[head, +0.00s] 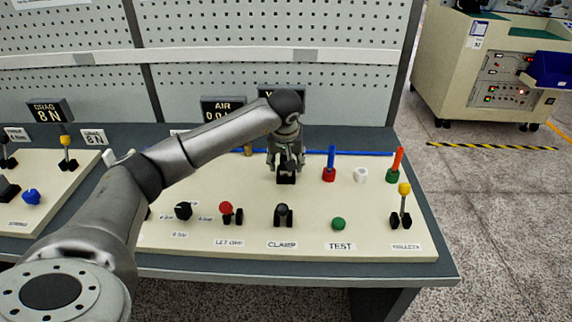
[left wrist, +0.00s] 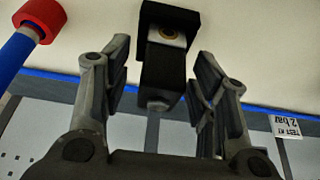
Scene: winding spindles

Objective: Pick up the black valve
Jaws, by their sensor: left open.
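The black valve (head: 286,179) stands at the back of the cream panel, directly below my left gripper (head: 286,162). In the left wrist view the black valve (left wrist: 160,62) has a square black end, a lighter patch with a brass-coloured ring, and a grey rounded tip. It lies between the two fingers of my left gripper (left wrist: 163,75), with a visible gap on both sides. The fingers are open and hold nothing. In the head view the gripper hides the valve's upper part. My right gripper is not in view.
A blue post in a red collar (head: 329,172), a white ring (head: 361,175) and an orange-handled post (head: 397,163) stand right of the valve. In front are a black clamp lever (head: 283,214), a red knob (head: 226,209) and a green button (head: 338,223). A blue pipe (head: 352,154) runs behind.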

